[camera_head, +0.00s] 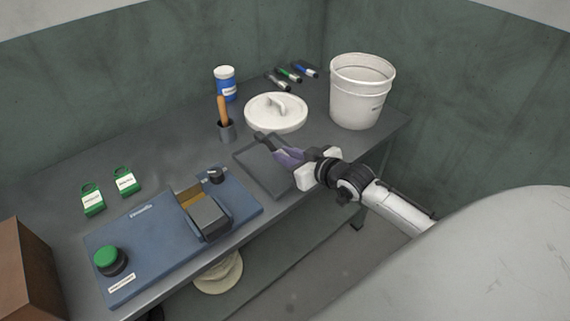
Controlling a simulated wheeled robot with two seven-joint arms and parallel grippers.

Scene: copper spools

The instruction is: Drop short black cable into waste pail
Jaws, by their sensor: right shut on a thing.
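The white waste pail (362,92) stands upright and open at the back right of the table; its bottom inside is hidden. My right gripper (284,153) is left of and nearer than the pail, over the dark shallow tray (246,156). It is shut on a small dark piece (264,138) that shows at its fingertips and looks like the short black cable; its full shape is hard to make out. My left gripper is not in view.

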